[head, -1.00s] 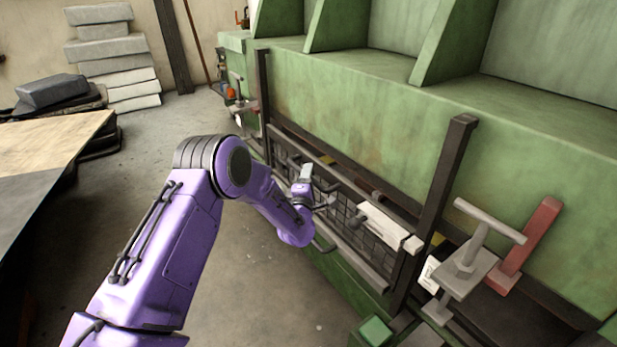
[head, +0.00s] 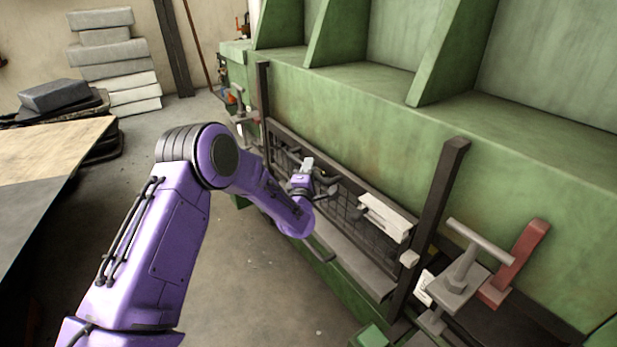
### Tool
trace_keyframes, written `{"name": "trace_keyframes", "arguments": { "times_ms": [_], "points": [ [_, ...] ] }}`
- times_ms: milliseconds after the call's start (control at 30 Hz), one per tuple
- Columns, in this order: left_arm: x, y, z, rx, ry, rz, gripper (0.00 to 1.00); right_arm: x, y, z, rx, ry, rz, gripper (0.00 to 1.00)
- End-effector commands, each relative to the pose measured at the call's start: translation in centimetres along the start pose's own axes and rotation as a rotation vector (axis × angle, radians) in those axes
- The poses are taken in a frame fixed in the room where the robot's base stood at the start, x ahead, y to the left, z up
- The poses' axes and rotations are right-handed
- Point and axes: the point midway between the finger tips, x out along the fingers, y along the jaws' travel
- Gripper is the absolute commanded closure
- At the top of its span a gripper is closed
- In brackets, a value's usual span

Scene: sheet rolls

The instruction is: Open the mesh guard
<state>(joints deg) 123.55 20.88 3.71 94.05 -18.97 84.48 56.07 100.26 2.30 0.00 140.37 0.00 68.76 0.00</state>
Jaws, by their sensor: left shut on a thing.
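The mesh guard (head: 350,211) is a dark-framed wire panel on the front of the green machine, between two dark upright posts. My left gripper (head: 326,187) is at the guard's front, near the middle of its length. It is shut on a part of the guard, but the exact grip is small and partly hidden by my purple wrist. My wrist and forearm cover the guard's lower left part. My right gripper is not in view.
A dark post (head: 437,215) stands right of the guard. A grey T-handled clamp (head: 463,270) and a red bracket (head: 513,262) are farther right. A wooden-topped table (head: 50,150) is at left. Grey slabs (head: 108,60) are stacked behind. The floor between is clear.

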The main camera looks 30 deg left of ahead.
Motion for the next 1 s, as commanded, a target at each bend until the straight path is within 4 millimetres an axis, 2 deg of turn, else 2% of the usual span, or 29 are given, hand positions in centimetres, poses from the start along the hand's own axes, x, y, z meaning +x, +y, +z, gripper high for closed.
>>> {"name": "trace_keyframes", "arguments": {
  "times_ms": [33,100,300,400,633,1000],
  "points": [
    [0.5,2.8,0.3,-0.004,0.001,0.008,1.0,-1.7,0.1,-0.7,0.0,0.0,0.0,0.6],
    [0.7,4.8,0.6,-0.004,0.002,0.007,1.0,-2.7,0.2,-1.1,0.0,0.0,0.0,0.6],
    [1.4,9.8,1.3,-0.004,0.001,0.007,1.0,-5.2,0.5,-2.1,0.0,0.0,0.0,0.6],
    [1.7,11.7,1.5,-0.004,0.001,0.007,1.0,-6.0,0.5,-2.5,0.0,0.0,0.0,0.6],
    [2.0,14.2,1.9,-0.003,0.001,0.005,1.0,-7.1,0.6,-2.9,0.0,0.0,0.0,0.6],
    [2.0,14.6,1.9,-0.002,0.001,0.003,1.0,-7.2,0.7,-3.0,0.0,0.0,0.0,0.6]
  ]
}}
